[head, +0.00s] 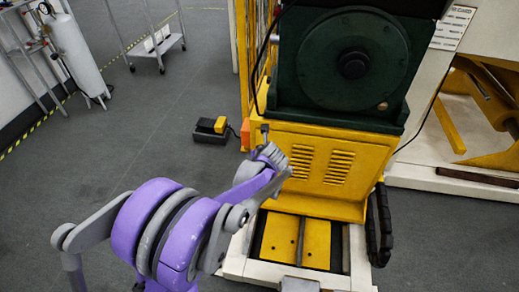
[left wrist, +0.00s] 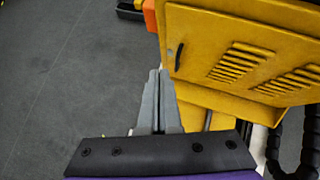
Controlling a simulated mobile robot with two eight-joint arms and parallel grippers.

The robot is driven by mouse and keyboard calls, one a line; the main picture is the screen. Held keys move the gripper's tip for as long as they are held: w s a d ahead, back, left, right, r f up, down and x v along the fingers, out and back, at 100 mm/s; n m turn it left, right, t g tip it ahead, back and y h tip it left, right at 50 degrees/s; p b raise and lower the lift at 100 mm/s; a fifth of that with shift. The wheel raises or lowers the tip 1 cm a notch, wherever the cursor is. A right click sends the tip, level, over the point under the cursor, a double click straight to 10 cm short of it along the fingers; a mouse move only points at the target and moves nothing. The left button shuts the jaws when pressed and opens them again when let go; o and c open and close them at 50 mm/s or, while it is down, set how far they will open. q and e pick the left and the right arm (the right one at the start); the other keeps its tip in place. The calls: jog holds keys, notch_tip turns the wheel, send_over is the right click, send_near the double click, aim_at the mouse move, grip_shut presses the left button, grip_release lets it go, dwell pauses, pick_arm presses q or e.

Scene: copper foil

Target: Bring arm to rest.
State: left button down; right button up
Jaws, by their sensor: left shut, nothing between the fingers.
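My left gripper (left wrist: 158,74) is shut and empty in the left wrist view, its two grey fingers together and pointing toward the yellow machine cabinet (left wrist: 205,100). In the head view my purple and grey left arm comes in from the lower left, bent, and its far end overlaps the left side of the cabinet (head: 320,200). I cannot make out the fingertips there, nor tell the gap to the cabinet. My right gripper is not in view.
A dark green machine housing (head: 350,60) sits on the cabinet. A yellow and black foot pedal (head: 211,128) lies on the floor to its left. A white gas cylinder (head: 76,50) and a wheeled cart (head: 155,43) stand at the back left. Grey floor (head: 110,140) between is clear.

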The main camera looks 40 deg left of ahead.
pick_arm(q)
jog(key=shift+s+d+r, duration=0.25)
jog(key=shift+s+r, duration=0.25)
jog(key=shift+s+d+r, duration=0.25)
jog(key=shift+s+r, duration=0.2)
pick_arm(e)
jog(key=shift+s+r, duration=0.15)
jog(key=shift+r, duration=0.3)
pick_arm(q)
jog(key=s+d+f+n+g+h, duration=0.15)
jog(key=s+d+n+h, duration=0.65)
jog(key=s+d+n, duration=1.7)
jog(key=w+r+p, duration=0.2)
jog(key=r+p, duration=0.7)
jog(key=r, duration=0.1)
jog(key=w+r+t+p, duration=0.1)
jog(key=r+p, duration=0.9)
jog(key=shift+w+d+r, duration=0.35)
jog(key=shift+d, duration=0.1)
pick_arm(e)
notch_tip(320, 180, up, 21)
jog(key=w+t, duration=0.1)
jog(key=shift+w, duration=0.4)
